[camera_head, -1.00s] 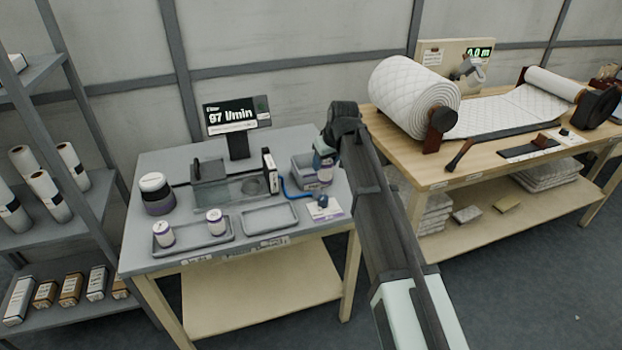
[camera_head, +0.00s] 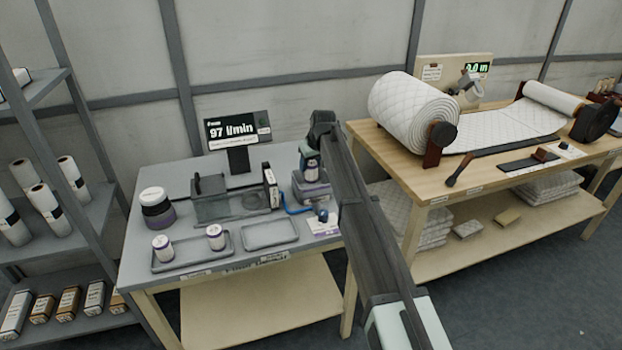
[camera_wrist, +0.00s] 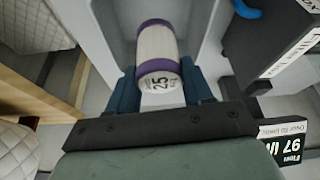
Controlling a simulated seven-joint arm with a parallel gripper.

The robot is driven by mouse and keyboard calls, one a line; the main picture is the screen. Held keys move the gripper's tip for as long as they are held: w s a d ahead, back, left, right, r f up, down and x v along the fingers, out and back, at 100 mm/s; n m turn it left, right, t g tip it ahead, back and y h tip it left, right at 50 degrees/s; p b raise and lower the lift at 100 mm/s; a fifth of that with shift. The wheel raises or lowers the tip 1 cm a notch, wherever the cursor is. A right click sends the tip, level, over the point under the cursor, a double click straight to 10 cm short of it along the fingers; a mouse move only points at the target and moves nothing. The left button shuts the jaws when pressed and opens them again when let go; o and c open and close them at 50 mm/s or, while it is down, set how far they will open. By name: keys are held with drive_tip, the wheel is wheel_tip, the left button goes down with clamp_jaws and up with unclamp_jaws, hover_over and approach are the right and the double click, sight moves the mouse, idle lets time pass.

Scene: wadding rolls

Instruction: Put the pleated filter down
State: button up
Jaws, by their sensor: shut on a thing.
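The pleated filter (camera_wrist: 157,47) is white with purple end bands and a "25" on its near end. My gripper (camera_wrist: 162,88) is shut on it, with one blue finger on each side. In the head view my gripper (camera_head: 311,165) is at the right rear of the grey table, close over a grey bin (camera_head: 313,193). The bin's pale walls surround the filter in the wrist view. I cannot tell whether the filter touches the bin's floor. Two similar small filters, one (camera_head: 163,248) at left and one (camera_head: 215,237) at right, stand in the left tray (camera_head: 190,264).
An empty grey tray (camera_head: 270,234) lies right of the filled one. A test rig (camera_head: 230,206) with a display (camera_head: 238,130) reading 97 l/min stands behind. A blue hose (camera_head: 296,211) is near the bin. A dark and white jar (camera_head: 155,208) stands at left.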

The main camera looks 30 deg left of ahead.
sight(311, 176)
drive_tip(key=shift+f, duration=2.65)
drive_tip(key=shift+f, duration=0.15)
drive_tip(key=o, duration=1.2)
drive_tip(key=shift+c, duration=0.2)
drive_tip(key=v, duration=1.2)
drive_tip(key=shift+r, duration=0.2)
